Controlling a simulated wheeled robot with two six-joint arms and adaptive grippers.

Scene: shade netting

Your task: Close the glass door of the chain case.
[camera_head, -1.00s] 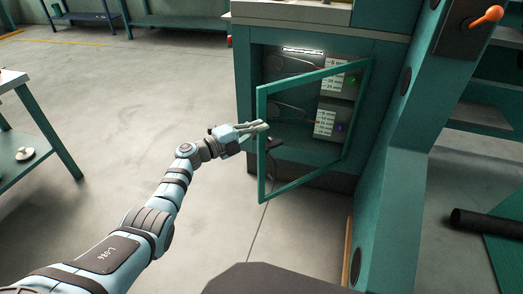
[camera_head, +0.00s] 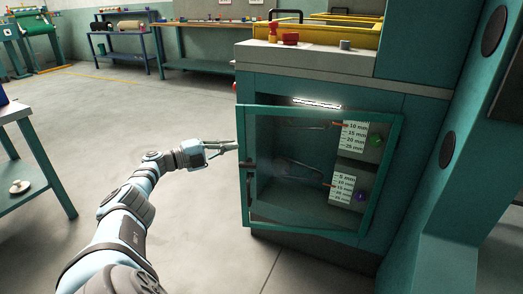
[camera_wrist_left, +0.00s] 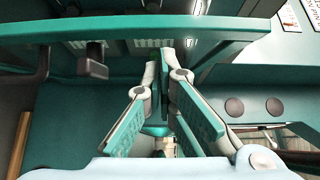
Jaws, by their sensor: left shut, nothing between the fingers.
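The chain case is a teal cabinet (camera_head: 420,110) with a glass door (camera_head: 310,232) in a teal frame, hinged on the right. In the head view the door lies almost across the opening; I cannot tell if a small gap is left. A dark handle (camera_head: 248,166) sits at its left edge. My left gripper (camera_head: 235,146) is shut and empty, its tips at the door's left edge; contact is unclear. In the left wrist view the shut fingers (camera_wrist_left: 164,62) point at a teal frame bar (camera_wrist_left: 130,32), with the dark handle (camera_wrist_left: 93,62) to their left. My right gripper is out of view.
Behind the glass are white scale cards (camera_head: 347,187) with green and purple knobs. Yellow trays (camera_head: 325,35) and red items stand on the cabinet top. A teal table (camera_head: 40,170) stands at the left. The floor between is clear.

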